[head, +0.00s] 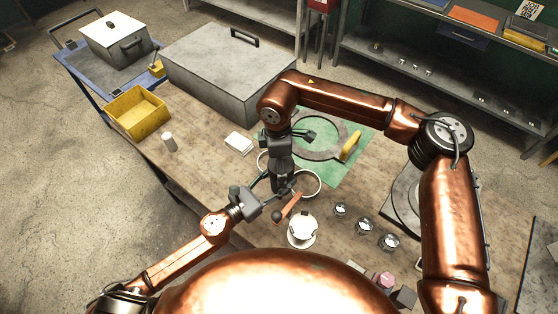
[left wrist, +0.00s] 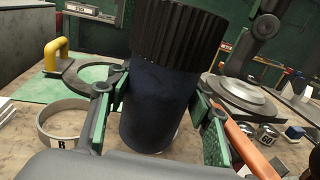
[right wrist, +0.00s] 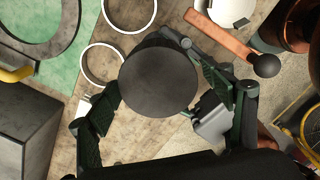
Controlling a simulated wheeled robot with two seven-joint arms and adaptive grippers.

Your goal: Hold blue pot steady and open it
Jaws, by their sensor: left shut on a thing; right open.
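The blue pot has a dark navy body (left wrist: 158,105) and a black ribbed lid (left wrist: 178,38) and stands upright in the left wrist view. My left gripper (left wrist: 160,112) is shut on the body, one finger on each side. In the right wrist view I look down on the lid's round flat top (right wrist: 160,78). My right gripper (right wrist: 165,100) is open above the pot, with its fingers spread to either side of the lid. I cannot tell whether they touch it. In the head view my right gripper (head: 283,180) hides most of the pot.
Metal rings (right wrist: 103,65) lie on the table beside the pot. An orange-handled tool (head: 292,205) and a white round item (head: 302,230) are close by. Several small metal pieces (head: 365,226) sit to the right. A green mat (head: 345,165) with a yellow handle (head: 350,147) lies behind.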

